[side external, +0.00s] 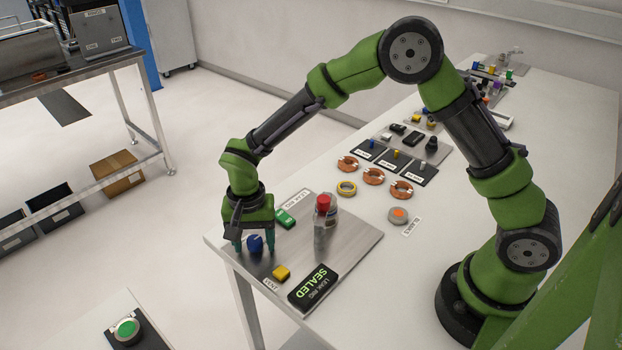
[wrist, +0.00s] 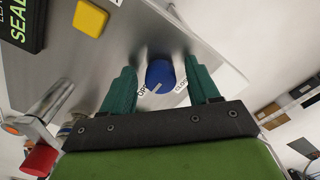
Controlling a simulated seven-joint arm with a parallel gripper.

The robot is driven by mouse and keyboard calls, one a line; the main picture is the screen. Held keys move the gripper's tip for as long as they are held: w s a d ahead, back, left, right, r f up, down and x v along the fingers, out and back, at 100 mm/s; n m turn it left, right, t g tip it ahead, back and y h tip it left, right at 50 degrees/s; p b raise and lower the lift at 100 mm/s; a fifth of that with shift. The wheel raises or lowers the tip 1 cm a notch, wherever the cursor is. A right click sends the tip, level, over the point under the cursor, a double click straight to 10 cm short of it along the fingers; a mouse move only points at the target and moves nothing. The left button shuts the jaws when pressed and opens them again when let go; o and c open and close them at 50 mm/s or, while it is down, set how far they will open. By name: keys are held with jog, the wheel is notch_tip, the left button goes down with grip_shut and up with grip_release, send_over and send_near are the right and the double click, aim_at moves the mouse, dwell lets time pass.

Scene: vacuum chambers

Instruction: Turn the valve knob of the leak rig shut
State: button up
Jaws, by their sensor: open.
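The blue valve knob (side external: 255,243) stands on the grey metal plate of the leak rig (side external: 350,245), near its front left corner. In the wrist view the knob (wrist: 160,74) shows a pale pointer line aimed toward the lower left, near a label that seems to read "OPEN"; a "CLOSE" label is at its right. My gripper (side external: 254,246) is over the knob with its teal fingers apart. The wrist view shows the gripper (wrist: 163,88) with one finger on each side of the knob; I cannot tell whether they touch it.
A yellow block (side external: 281,273), a green block (side external: 286,219) and a red-topped cylinder (side external: 324,220) stand on the plate near the knob. Several copper rings (side external: 373,176) lie farther back on the white table (side external: 460,225). A green button (side external: 126,328) is on a separate surface.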

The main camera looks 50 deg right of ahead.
jog(key=shift+c, duration=0.3)
jog(key=c, duration=1)
jog(key=shift+n, duration=0.3)
jog(key=n, duration=0.4)
jog(key=shift+d, duration=0.1)
jog(key=n, duration=0.9)
jog(key=shift+d, duration=0.15)
jog(key=shift+n, duration=2.1)
jog(key=shift+o, duration=0.2)
